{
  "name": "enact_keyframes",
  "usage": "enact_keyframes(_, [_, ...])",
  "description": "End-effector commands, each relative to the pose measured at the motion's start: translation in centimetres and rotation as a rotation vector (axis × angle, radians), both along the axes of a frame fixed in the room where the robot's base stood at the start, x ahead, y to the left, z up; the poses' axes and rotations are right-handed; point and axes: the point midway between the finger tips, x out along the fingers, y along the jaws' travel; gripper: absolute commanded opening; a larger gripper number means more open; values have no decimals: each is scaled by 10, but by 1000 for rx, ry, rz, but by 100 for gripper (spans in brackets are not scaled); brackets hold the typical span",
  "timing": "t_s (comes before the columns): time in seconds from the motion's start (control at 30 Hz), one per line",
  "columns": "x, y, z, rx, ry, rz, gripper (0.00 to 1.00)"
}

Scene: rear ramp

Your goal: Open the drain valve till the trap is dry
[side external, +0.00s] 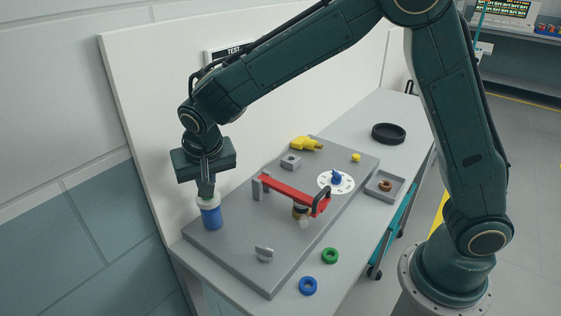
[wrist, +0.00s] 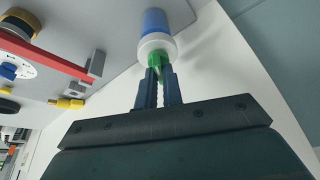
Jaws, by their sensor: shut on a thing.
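A small upright cylinder, which looks like the trap (side external: 211,218), stands at the left corner of the grey plate (side external: 235,262). It has a blue body and a white collar, and it also shows at the top of the wrist view (wrist: 155,24). A green piece, which looks like the drain valve (wrist: 154,58), sits at its white end. My gripper (side external: 206,190) points down over the white end. In the wrist view its fingers (wrist: 159,74) are closed around the green piece. I cannot tell how far the valve is turned or whether liquid is inside.
A red bar (side external: 290,194) with a black handle crosses the plate's middle. A white dial with a blue knob (side external: 337,177) and a yellow fitting (side external: 306,143) stand farther back. Green (side external: 330,256) and blue (side external: 308,286) rings lie in front. A white panel (side external: 150,130) rises close behind my gripper.

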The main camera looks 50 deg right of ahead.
Motion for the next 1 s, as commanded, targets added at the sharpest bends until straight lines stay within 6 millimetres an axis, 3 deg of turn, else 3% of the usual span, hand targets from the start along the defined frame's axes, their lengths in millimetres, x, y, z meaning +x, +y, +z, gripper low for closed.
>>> enact_keyframes(0.5, [-1,-3,0,0,0,321,0])
enact_keyframes(1.0, [0,-2,1,-1,-1,371,0])
